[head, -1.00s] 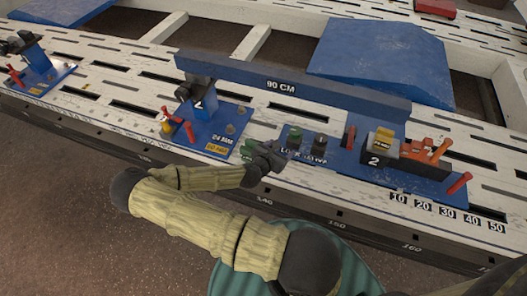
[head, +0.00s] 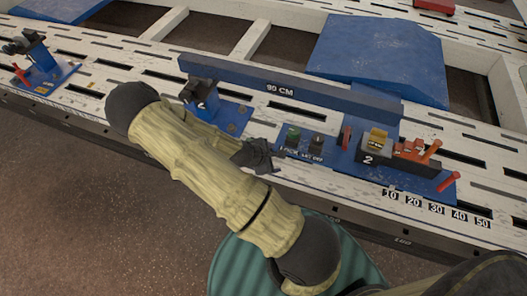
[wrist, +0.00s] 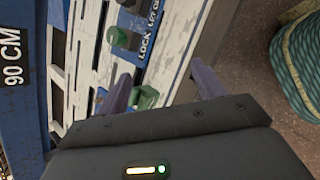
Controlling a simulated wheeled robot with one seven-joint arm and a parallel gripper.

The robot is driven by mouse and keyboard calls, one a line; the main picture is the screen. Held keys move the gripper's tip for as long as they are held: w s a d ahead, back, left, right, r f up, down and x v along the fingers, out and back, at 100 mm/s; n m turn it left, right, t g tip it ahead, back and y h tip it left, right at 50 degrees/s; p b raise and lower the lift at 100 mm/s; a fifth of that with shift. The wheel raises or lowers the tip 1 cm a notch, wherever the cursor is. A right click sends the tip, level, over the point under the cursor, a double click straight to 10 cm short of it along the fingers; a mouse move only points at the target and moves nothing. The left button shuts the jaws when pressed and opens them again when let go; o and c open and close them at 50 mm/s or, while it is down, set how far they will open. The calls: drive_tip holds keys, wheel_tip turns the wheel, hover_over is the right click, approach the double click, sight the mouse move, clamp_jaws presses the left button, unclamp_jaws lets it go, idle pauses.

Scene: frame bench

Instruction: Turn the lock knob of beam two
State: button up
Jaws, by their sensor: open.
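The blue beam two (head: 290,88), marked 90 CM, lies along the bench between a support marked 2 (head: 202,97) and a block marked 2 (head: 370,148). A green knob (head: 293,135) labelled LOCK stands beside a black knob (head: 317,142); the wrist view shows the green knob (wrist: 122,38) beyond the fingers. My gripper (head: 265,153) is open just left of these knobs, over the bench's front edge. In the wrist view its two fingers (wrist: 162,86) are apart, with a second green piece (wrist: 146,98) between or below them; I cannot tell whether they touch it.
A red handle (head: 346,137) and orange levers (head: 430,153) stand right of the knobs. A blue ramp-like panel (head: 380,50) lies behind the beam. A teal ribbed round thing (head: 230,265) is below my arm. Another blue fixture (head: 38,65) stands far left.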

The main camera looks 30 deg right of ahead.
drive_tip(key=a+r+m+y+p, duration=0.2)
drive_tip(key=a+r+m, duration=0.1)
drive_tip(key=r, duration=0.2)
drive_tip(key=shift+s+a+g+p, duration=0.3)
drive_tip(key=shift+s+a+p, duration=0.05)
drive_tip(key=shift+s, duration=0.05)
drive_tip(key=shift+a, duration=0.1)
drive_tip(key=s+a+r+m+y, duration=0.2)
drive_tip(key=a+r+m, duration=0.15)
drive_tip(key=r, duration=0.35)
drive_tip(key=s+a+r+m+t+y, duration=0.1)
drive_tip(key=a+r+m+y, duration=0.2)
drive_tip(key=r, duration=0.4)
drive_tip(key=s+a+r+m+y, duration=0.15)
drive_tip(key=a+r+m, duration=0.25)
drive_tip(key=r, duration=0.4)
drive_tip(key=w+a+p+v, duration=0.1)
drive_tip(key=w+p+v, duration=0.2)
drive_tip(key=p+v, duration=1.2)
drive_tip(key=shift+s+r+h+p, duration=0.3)
drive_tip(key=shift+r+h+p, duration=0.15)
drive_tip(key=shift+p, duration=0.1)
drive_tip(key=shift+d, duration=0.1)
